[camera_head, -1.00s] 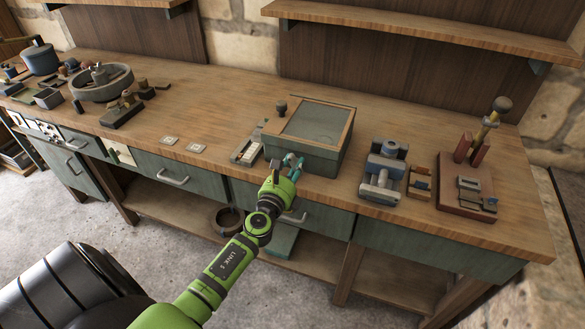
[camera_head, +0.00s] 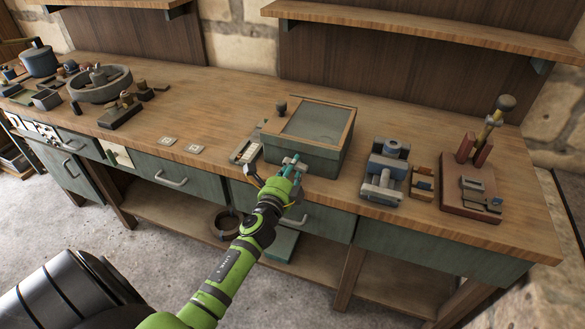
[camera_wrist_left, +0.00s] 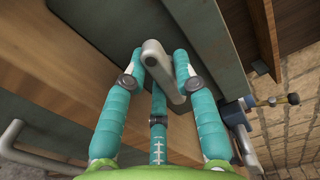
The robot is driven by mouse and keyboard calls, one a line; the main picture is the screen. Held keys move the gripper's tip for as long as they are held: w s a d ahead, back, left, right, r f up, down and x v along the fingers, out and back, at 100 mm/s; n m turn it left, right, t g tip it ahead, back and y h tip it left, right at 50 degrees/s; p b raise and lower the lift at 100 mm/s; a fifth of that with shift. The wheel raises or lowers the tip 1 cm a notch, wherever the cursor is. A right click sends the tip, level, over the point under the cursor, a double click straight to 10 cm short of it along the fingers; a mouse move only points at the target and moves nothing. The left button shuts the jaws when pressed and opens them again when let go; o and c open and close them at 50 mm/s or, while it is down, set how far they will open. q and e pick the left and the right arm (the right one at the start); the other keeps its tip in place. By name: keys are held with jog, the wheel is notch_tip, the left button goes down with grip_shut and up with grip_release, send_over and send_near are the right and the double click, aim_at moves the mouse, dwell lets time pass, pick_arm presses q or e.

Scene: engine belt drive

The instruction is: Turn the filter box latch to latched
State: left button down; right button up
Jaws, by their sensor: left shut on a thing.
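The filter box (camera_head: 312,158) is a green box with a wood-framed lid, near the front edge of the bench. Its latch (camera_wrist_left: 158,68) is a pale grey lever on the front face, slanted in the left wrist view. My left gripper (camera_head: 294,166) is at the box's front. In the left wrist view its teal fingers (camera_wrist_left: 160,75) lie on both sides of the lever and are shut on it. In the head view the fingers mostly hide the latch. My right gripper is not in view.
A blue-grey vise-like device (camera_head: 385,172) and a reddish-brown base with an upright lever (camera_head: 470,190) stand to the right. A small tray (camera_head: 246,150) lies close left of the box. Drawers with handles (camera_head: 171,181) run below the bench top (camera_head: 220,110).

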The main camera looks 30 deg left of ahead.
pick_arm(q)
jog(key=shift+f+n, duration=0.15)
jog(key=shift+n, duration=0.85)
jog(key=shift+d, duration=0.1)
jog(key=c, duration=1)
grip_release()
jog(key=v, duration=1.2)
